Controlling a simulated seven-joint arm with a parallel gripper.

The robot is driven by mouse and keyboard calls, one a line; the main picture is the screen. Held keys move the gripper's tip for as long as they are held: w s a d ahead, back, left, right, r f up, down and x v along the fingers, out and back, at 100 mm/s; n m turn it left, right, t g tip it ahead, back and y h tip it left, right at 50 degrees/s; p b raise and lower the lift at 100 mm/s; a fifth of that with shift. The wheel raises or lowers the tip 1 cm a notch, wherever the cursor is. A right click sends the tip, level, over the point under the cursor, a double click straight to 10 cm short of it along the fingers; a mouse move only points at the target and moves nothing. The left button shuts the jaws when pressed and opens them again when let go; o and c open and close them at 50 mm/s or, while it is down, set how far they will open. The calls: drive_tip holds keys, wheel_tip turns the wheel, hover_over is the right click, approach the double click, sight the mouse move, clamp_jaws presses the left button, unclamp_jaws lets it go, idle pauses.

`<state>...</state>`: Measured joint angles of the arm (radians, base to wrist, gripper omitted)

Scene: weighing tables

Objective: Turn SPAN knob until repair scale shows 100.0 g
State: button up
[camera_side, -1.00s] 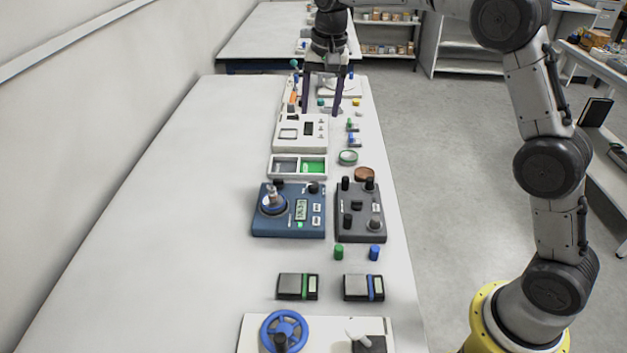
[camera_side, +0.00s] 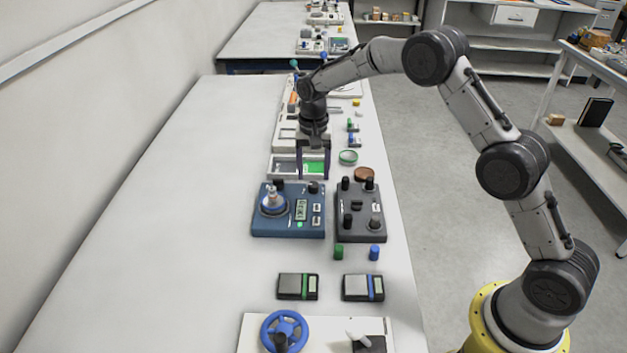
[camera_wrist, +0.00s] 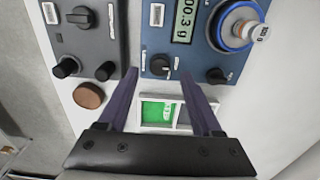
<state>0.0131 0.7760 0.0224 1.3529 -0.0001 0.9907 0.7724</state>
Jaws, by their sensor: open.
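The blue repair scale (camera_side: 262,225) stands on the table and bears a metal weight (camera_side: 272,200). Its display (camera_wrist: 185,20) reads 00.3 g in the wrist view, with the leading part cut off by the frame edge. Two black knobs sit along its far edge: one by the display side (camera_wrist: 159,65), one by the weight side (camera_wrist: 217,76). Their labels are too small to read, so I cannot tell which is SPAN. My gripper (camera_side: 313,177) is open and empty, pointing down. In the wrist view its fingertips flank the display-side knob; contact is not visible.
A dark grey knobbed box (camera_side: 344,233) stands close beside the scale. The table's left side is clear.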

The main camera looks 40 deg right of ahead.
sight(314, 184)
drive_tip(key=shift+f, duration=1.75)
clamp_jaws()
